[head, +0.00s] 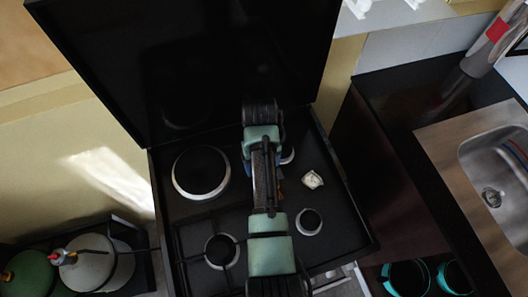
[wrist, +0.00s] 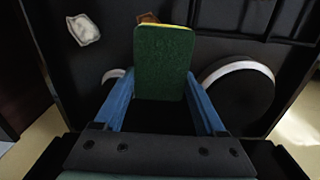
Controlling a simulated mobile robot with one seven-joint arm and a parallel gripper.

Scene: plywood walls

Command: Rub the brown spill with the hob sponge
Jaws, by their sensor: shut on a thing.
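The hob sponge (wrist: 162,62), green with a thin yellow edge, stands upright in the wrist view. My gripper (wrist: 160,88) has its blue fingers shut on the sponge's two sides. A small brown patch (wrist: 148,17), which looks like the brown spill, shows just past the sponge's top edge on the black hob; the sponge hides part of it. I cannot tell whether the sponge touches the hob. In the head view my arm covers most of the gripper, the sponge and the spill.
The black hob (head: 190,238) has several round burners and a raised dark lid (head: 190,60) behind. A small whitish object (head: 312,179) lies right of my arm. A counter with a steel sink (head: 490,165) is at right.

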